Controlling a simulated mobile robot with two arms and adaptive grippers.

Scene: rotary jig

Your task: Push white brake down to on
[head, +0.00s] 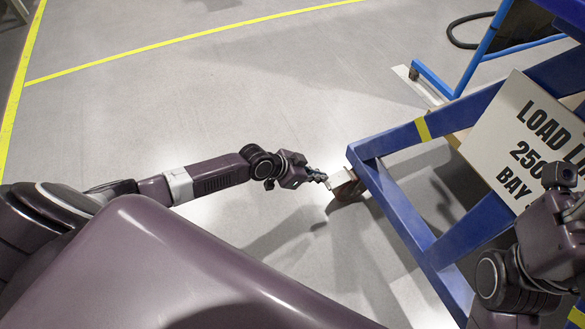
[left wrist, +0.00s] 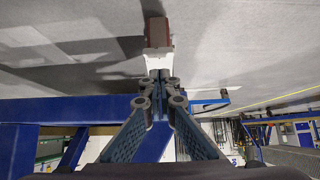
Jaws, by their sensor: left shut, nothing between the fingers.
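The white brake (head: 339,179) is a small pale lever at the caster wheel (head: 349,191) under the near corner of the blue frame (head: 405,219). It also shows in the left wrist view (left wrist: 158,60), in front of the red-brown wheel (left wrist: 157,31). My left gripper (head: 324,178) is shut and empty, with its fingertips right at the brake. In the left wrist view its fingertips (left wrist: 160,76) overlap the lever's near edge; I cannot tell whether they touch. My right arm shows at the right edge, but its fingers are not visible.
A white load-limit sign (head: 530,135) hangs on the blue frame. A blue stand (head: 470,72) with a black cable is behind it. Yellow floor lines (head: 190,40) cross the upper left. The grey floor left of the frame is clear.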

